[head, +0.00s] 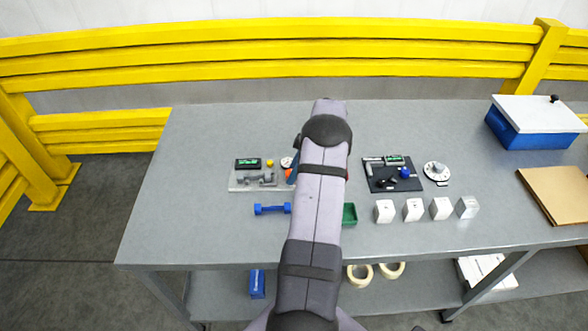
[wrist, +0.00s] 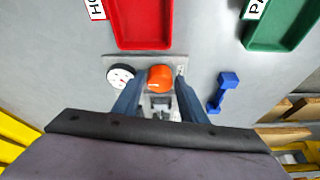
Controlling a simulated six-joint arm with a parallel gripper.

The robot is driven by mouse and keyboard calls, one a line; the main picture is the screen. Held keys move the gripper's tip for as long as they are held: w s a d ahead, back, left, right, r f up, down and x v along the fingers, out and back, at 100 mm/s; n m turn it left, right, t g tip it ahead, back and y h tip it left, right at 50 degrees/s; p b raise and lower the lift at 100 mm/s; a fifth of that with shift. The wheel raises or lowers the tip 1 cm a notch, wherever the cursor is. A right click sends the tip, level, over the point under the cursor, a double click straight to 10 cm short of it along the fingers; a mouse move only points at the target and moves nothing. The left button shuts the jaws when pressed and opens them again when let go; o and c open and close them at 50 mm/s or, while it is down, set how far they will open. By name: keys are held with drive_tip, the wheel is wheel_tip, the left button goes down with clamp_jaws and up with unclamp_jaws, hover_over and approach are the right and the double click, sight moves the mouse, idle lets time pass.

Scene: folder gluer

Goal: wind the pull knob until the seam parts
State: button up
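An orange round knob (wrist: 160,78) sits on the light grey fixture plate in the wrist view; it also shows in the head view (head: 290,175), partly behind my gripper. My gripper (wrist: 160,84) points down at the plate, with one blue finger on each side of the orange knob. The fingers look open, with narrow gaps beside the knob. A grey clamp-like part (wrist: 160,104) lies between the fingers. The grey plate (head: 240,186) also carries a dark display (head: 247,163) and a yellow knob (head: 270,162). The seam itself is too small to make out.
A white dial (wrist: 121,76) is close to the left finger. A blue dumbbell-shaped piece (wrist: 224,92) lies to the right. A red tray (wrist: 145,25) and a green tray (wrist: 282,22) are nearby. A dark fixture (head: 377,184) and several white blocks (head: 413,210) stand right of my arm.

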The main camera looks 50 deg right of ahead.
drive_tip(key=c, duration=0.8)
